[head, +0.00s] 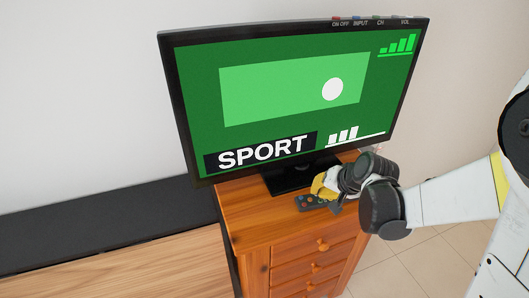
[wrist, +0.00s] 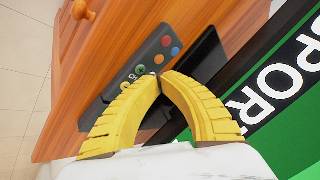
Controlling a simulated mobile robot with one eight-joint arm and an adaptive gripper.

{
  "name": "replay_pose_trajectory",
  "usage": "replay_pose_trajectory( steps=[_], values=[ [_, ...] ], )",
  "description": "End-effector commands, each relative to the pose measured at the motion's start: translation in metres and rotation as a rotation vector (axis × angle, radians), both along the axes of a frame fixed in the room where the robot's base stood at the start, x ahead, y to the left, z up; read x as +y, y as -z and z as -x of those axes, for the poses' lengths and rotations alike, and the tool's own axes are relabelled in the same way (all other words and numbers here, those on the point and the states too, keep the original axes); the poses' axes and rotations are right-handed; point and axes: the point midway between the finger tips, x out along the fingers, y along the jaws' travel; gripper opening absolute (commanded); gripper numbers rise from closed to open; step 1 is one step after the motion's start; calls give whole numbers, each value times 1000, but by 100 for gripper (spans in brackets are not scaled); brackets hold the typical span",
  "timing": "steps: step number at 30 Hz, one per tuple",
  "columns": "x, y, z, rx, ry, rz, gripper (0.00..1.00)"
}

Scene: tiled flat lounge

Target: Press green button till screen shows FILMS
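The screen (head: 290,60) stands on a wooden cabinet and shows SPORT in white on black, over a green picture with a white disc. A dark remote control (head: 305,203) lies on the cabinet top in front of the screen. In the wrist view the remote (wrist: 151,50) has red, blue and orange buttons at its far end and a green button (wrist: 141,69) lower down. My gripper (wrist: 159,75) has its yellow fingertips together, with nothing seen between them, over the remote just beside the green button. I cannot tell whether the tips touch it.
The wooden cabinet (head: 252,217) has several drawers with knobs. The screen's base (head: 291,178) is close behind the remote. Small labelled buttons, ON OFF, INPUT, CH and VOL, line the screen's top edge (head: 372,20). A low wooden unit (head: 150,272) stands left.

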Motion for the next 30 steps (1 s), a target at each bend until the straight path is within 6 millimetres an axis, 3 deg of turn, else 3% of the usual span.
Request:
replay_pose_trajectory(
  steps=[16,30],
  values=[
    [0,-58,0,0,0,0,0],
    [0,-59,0,0,0,0,0]
  ],
)
